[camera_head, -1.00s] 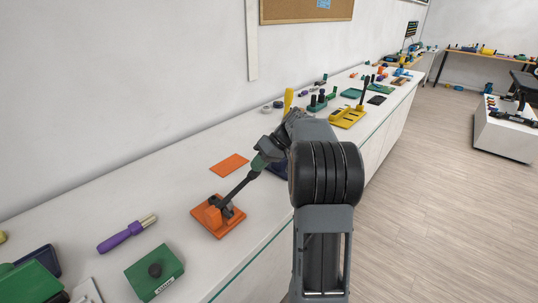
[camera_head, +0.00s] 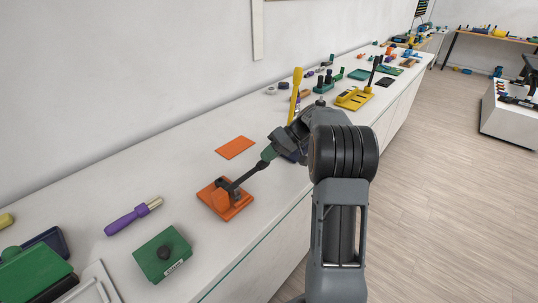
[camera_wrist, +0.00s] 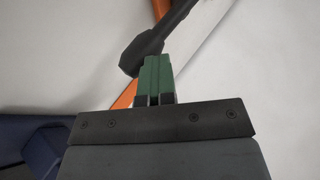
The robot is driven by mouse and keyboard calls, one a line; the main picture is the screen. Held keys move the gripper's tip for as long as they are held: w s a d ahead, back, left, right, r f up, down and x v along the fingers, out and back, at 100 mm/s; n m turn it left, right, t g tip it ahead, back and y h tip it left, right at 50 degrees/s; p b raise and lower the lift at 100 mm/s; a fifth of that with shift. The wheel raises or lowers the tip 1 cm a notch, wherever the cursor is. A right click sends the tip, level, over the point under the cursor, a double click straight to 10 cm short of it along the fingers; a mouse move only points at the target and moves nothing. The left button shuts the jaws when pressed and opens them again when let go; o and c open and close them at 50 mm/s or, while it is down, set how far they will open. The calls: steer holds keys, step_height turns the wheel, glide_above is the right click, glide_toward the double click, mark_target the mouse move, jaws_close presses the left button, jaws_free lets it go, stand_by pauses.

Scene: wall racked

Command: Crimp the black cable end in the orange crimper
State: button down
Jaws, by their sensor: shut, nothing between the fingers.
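The orange crimper (camera_head: 219,201) sits on the white counter, with an orange block on its base plate. Its black lever (camera_head: 245,178) slants up and right toward my gripper (camera_head: 267,153). In the wrist view, the green fingers of my gripper (camera_wrist: 157,75) are shut together, with nothing between them. The thick end of the black lever (camera_wrist: 146,48) is right at the fingertips; whether they touch cannot be told. I cannot make out the black cable end in either view.
A green box (camera_head: 162,255) and a purple-handled tool (camera_head: 128,220) lie left of the crimper. A flat orange plate (camera_head: 236,147) lies behind it. A yellow upright handle (camera_head: 296,88) and a yellow fixture (camera_head: 354,99) stand beyond my arm.

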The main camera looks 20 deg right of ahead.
steer(key=shift+s+f, duration=0.1)
steer(key=shift+f, duration=0.1)
steer(key=s+d+r+p, duration=0.1)
steer(key=d+r+p, duration=0.1)
steer(key=d+r, duration=0.6)
step_height(320, 180, up, 3)
steer(key=shift+s+f, duration=0.15)
steer(key=shift+s, duration=0.1)
steer(key=shift+a, duration=0.1)
stand_by(1.1)
